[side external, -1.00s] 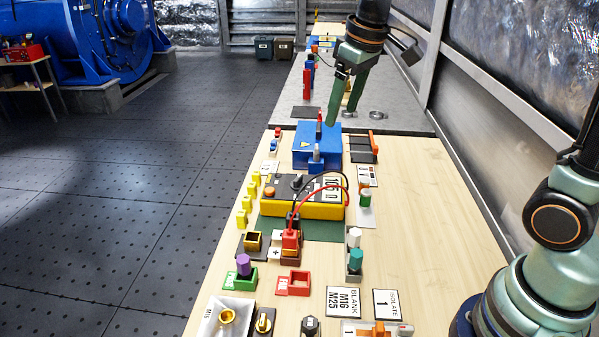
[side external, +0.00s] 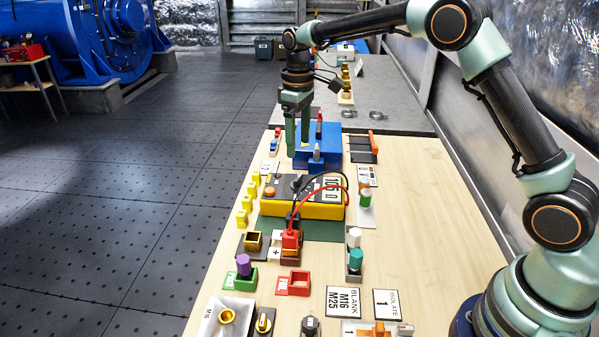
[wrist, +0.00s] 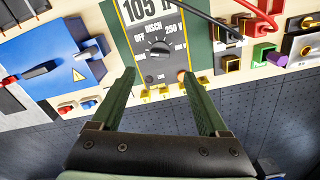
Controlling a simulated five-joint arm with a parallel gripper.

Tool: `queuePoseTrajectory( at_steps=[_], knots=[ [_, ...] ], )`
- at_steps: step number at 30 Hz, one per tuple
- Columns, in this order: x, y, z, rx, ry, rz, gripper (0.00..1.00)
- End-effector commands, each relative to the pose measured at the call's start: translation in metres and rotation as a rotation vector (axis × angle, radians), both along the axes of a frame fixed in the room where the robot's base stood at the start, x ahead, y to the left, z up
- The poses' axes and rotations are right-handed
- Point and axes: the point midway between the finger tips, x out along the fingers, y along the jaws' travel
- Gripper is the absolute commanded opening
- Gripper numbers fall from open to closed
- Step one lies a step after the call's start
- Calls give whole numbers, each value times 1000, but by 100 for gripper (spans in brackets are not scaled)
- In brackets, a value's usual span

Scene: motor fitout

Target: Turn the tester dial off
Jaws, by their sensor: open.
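The yellow tester (side external: 322,210) lies on the bench with red and black leads at its right end. Its black dial (side external: 296,183) is on the grey top face. In the wrist view the dial (wrist: 158,48) has OFF, DISCH and 250 V printed around it; I cannot read its setting for certain. My gripper (side external: 298,148) is open and empty, pointing down near the blue box, beyond the tester in the side view. In the wrist view my open fingers (wrist: 158,74) stand either side of the dial's line, apart from it.
A blue box (side external: 325,135) with upright levers stands behind the tester. Yellow blocks (side external: 246,203) line its left side. A red plug (side external: 291,239) with leads stands in front. A green cylinder (side external: 365,197) is at the right. Bare bench (side external: 430,220) lies farther right.

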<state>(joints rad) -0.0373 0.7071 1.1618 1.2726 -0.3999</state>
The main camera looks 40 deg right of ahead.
Motion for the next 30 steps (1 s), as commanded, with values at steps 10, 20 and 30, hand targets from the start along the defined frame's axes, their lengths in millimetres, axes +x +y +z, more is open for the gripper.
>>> queuePoseTrajectory(
  at_steps=[10, 20, 30],
  knots=[
    [-1, 0, -67, 0, 5, -1, 78],
    [0, 0, -96, 0, 1, -1, 78],
    [0, 0, -96, 0, 0, -1, 55]
  ],
)
